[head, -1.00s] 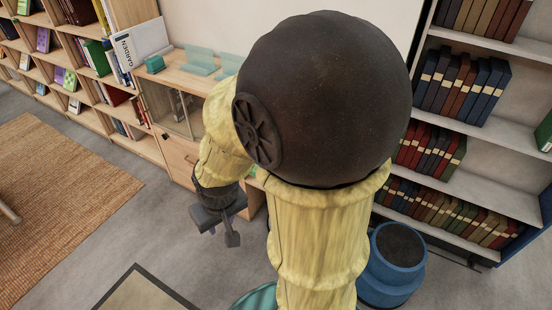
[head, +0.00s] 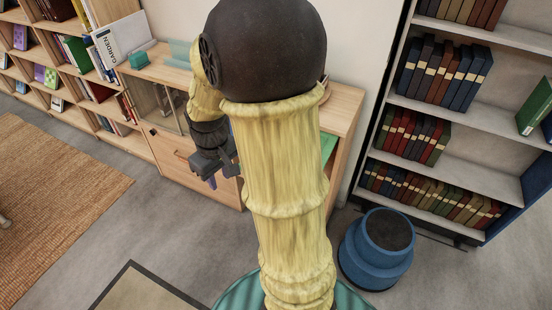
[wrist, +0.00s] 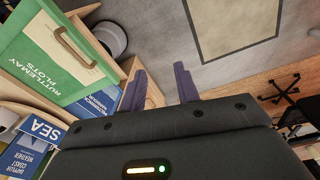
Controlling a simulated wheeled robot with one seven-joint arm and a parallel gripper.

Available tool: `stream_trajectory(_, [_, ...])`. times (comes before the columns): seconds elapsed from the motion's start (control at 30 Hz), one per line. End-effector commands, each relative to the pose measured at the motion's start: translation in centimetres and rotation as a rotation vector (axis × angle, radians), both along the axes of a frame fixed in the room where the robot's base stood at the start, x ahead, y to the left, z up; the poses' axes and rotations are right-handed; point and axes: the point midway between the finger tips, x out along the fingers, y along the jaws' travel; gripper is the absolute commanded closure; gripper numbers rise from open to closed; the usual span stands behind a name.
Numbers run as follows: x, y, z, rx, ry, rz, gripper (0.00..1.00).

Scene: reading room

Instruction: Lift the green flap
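The green flap (wrist: 45,62) shows in the wrist view at upper left, marked "RUTTLEMAY PLOTS", with a cream panel and a tan bar handle (wrist: 76,48). In the head view only a green strip of it (head: 328,147) shows to the right of my arm, which hides the rest. My gripper (wrist: 160,88) is open and empty in the wrist view, its two dark fingers apart. The flap and handle lie left of the fingers, not between them. In the head view my gripper (head: 218,168) is in front of the wooden cabinet (head: 180,157).
Blue labelled panels, one reading "SEA" (wrist: 48,131), are beside the flap. A blue round stool (head: 375,262) stands right of my arm, before a bookcase (head: 405,100). Open grey floor (head: 170,235) lies at lower left. A wheeled chair (wrist: 284,88) is at far right.

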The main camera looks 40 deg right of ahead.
Motion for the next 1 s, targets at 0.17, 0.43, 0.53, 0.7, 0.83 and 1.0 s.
stream_trajectory(0.17, [2.5,-6.2,2.6,0.032,0.075,0.072,0.68])
stream_trajectory(0.43, [3.1,-16.6,5.8,0.133,0.134,0.180,0.68])
stream_trajectory(0.53, [2.5,-19.8,6.7,0.168,0.135,0.208,0.68])
stream_trajectory(0.7, [1.8,-22.1,7.3,0.195,0.132,0.233,0.68])
stream_trajectory(0.83, [1.8,-22.2,7.2,0.196,0.133,0.238,0.68])
stream_trajectory(1.0, [1.8,-22.1,7.2,0.195,0.133,0.236,0.68])
